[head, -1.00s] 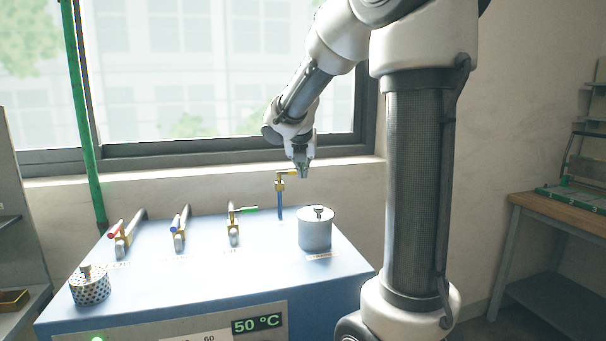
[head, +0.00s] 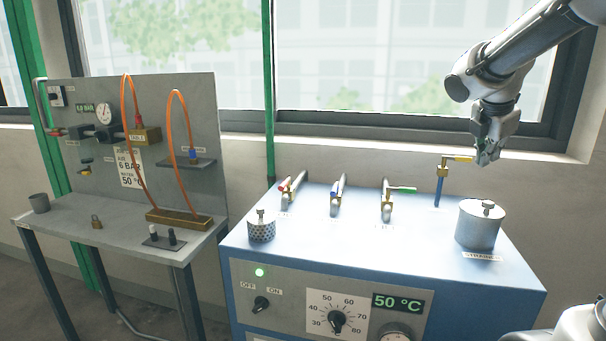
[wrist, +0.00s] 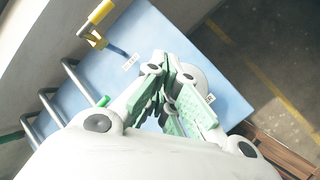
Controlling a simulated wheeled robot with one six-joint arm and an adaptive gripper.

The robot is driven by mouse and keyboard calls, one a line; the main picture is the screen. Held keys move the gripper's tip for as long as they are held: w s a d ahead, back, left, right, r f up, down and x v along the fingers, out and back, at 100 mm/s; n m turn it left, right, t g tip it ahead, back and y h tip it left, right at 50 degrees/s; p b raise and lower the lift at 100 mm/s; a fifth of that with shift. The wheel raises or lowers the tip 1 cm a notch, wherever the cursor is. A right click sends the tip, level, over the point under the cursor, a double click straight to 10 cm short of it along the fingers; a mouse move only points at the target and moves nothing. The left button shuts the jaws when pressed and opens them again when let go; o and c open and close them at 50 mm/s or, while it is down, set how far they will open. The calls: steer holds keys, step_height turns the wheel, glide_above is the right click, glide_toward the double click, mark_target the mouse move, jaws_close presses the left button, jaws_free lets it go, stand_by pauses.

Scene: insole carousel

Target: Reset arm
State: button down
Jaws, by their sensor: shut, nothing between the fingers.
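My gripper (head: 487,155) hangs from my arm at the upper right of the head view, with its fingers closed together and empty. It is just right of the yellow-handled valve (head: 442,172) on the blue pipe at the back of the blue machine, and above the grey lidded canister (head: 480,224). I cannot tell whether the gripper touches the yellow handle in the head view. In the wrist view the green-padded fingers (wrist: 172,88) meet over the machine top, partly hiding the canister. The yellow handle (wrist: 102,12) shows apart from the fingers there.
The blue machine top (head: 415,250) carries valves with red, blue and green handles and a perforated canister (head: 261,227). Its front has a dial (head: 337,320) and a 50 °C display. A grey bench (head: 125,225) with orange hoses stands at left. A window sill lies behind.

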steer(key=s+a+f+m+y, duration=0.2)
steer(key=s+a+f+m, duration=0.1)
steer(key=s+m, duration=0.7)
steer(key=s+a+f+m+y, duration=0.2)
steer(key=s+a+m, duration=0.3)
steer(key=s+m, duration=0.5)
steer(key=shift+s+a+f+g, duration=0.4)
steer(key=shift+s+f, duration=0.3)
steer(key=shift+s, duration=0.9)
